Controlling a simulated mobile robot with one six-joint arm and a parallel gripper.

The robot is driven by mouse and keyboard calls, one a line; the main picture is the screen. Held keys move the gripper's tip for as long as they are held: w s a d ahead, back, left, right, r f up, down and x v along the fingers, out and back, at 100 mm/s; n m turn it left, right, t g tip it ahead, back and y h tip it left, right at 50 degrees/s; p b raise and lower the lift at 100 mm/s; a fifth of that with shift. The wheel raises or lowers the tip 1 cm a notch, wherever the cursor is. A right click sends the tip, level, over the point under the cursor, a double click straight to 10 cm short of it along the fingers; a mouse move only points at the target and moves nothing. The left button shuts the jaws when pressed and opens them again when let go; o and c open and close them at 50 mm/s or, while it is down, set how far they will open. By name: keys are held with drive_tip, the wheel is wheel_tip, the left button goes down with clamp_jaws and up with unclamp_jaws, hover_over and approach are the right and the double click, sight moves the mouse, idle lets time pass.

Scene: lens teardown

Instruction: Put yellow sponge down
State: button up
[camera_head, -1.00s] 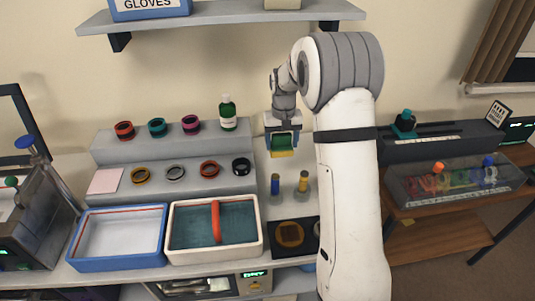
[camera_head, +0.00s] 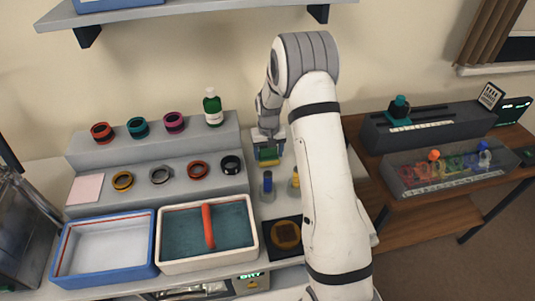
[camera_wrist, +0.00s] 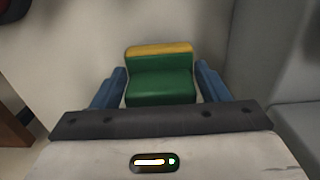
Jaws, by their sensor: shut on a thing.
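The yellow sponge shows in the wrist view as a block with a yellow strip (camera_wrist: 160,50) on top of a green body. It sits between the two blue fingers of my gripper (camera_wrist: 161,85). In the head view the sponge (camera_head: 267,155) hangs at the end of my gripper (camera_head: 268,140), which is shut on it. It is low over the counter, right of the grey stepped rack and behind the small bottles. I cannot tell whether it touches the counter.
A blue-capped bottle (camera_head: 267,184) and a yellow one (camera_head: 294,183) stand just in front. The grey rack (camera_head: 150,150) holds coloured rings and a green bottle (camera_head: 212,107). A blue tray (camera_head: 152,245) and a white tray (camera_head: 253,215) lie front left. My arm covers the counter at right.

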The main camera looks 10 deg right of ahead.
drive_tip(key=shift+f, duration=0.75)
drive_tip(key=shift+f, duration=0.1)
drive_tip(key=o, duration=1)
